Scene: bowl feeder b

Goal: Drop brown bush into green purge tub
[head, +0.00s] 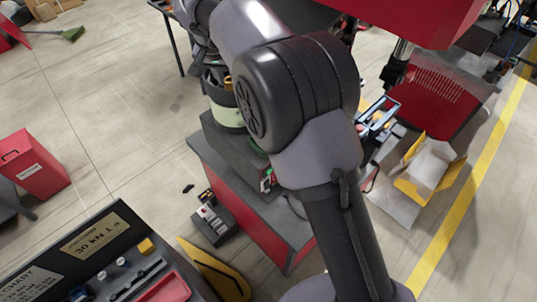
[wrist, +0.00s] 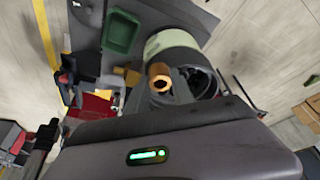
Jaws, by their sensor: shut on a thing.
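The brown bush (wrist: 159,77) is a short copper-coloured ring in the wrist view, with its open end facing the camera. My gripper (wrist: 162,88) is shut on it, with dark fingers beside and below it. The green purge tub (wrist: 123,31) is an open rectangular tub on the grey surface, above and left of the bush in the wrist view and apart from it.
The pale green drum of the bowl feeder (wrist: 170,42) is right beside the bush in the wrist view; it also shows in the head view (head: 227,112) on a grey-topped red bench (head: 222,160). A yellow box (head: 430,168) stands at right.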

